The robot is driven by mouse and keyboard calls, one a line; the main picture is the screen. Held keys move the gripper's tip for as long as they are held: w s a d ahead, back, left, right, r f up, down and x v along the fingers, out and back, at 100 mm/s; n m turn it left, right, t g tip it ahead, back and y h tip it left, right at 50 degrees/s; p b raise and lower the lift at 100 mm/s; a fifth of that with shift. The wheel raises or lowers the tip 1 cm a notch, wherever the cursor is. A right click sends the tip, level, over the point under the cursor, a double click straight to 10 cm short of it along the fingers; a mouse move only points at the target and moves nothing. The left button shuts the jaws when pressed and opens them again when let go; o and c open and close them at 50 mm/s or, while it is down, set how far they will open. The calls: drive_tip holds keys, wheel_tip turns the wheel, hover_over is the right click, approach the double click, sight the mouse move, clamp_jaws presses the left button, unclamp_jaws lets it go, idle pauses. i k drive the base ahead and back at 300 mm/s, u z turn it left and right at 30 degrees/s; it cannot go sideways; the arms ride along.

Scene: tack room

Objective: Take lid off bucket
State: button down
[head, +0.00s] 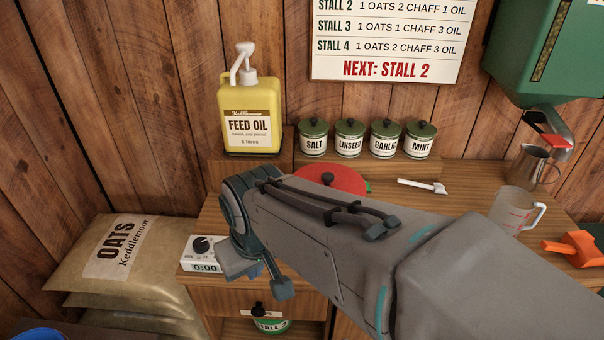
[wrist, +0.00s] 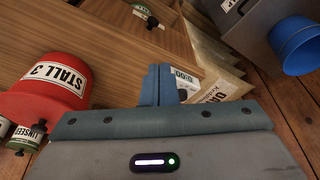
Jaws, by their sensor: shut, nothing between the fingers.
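A red bucket lettered STALL 3 (wrist: 52,80) is at the left of the wrist view. In the head view its red top (head: 350,181) with a black knob shows behind my arm, which hides the rest.
A timer (head: 204,253) stands at the counter's left edge beside my gripper. Oats sacks (head: 150,262) are stacked left. The feed oil jug (head: 250,115) and several lidded tins (head: 384,139) stand behind. A clear jug (head: 517,209) and orange scoop (head: 577,248) are right.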

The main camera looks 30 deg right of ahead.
sight(338, 176)
drive_tip(key=u, duration=0.5)
drive_tip(key=k, duration=1.1)
drive_tip(key=z, duration=0.75)
drive_tip(key=i, duration=0.95)
drive_tip(key=z, duration=0.35)
